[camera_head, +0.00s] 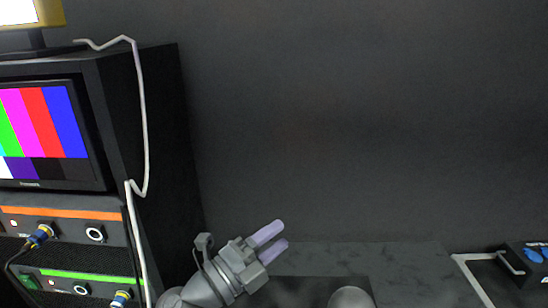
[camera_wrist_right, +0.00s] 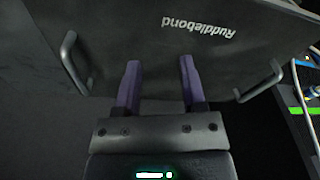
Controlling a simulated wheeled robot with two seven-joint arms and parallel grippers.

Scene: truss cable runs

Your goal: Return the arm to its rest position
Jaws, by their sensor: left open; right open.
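My left gripper (camera_head: 272,242) is in the lower middle of the head view, its two pale purple fingers apart and nothing between them. It points up and to the right, in front of the dark wall. My right gripper (camera_wrist_right: 158,82) shows in the right wrist view with its two purple fingers spread and empty. I cannot tell whether the fingers touch the panel. The right gripper is not clearly seen in the head view.
A black rack (camera_head: 165,150) stands at the left with a colour-bar monitor (camera_head: 45,130) and units with plugged cables below. A white cable (camera_head: 142,110) hangs down its side. A dark case (camera_head: 528,262) with blue items lies at the right edge. Metal handles (camera_wrist_right: 72,62) flank the panel.

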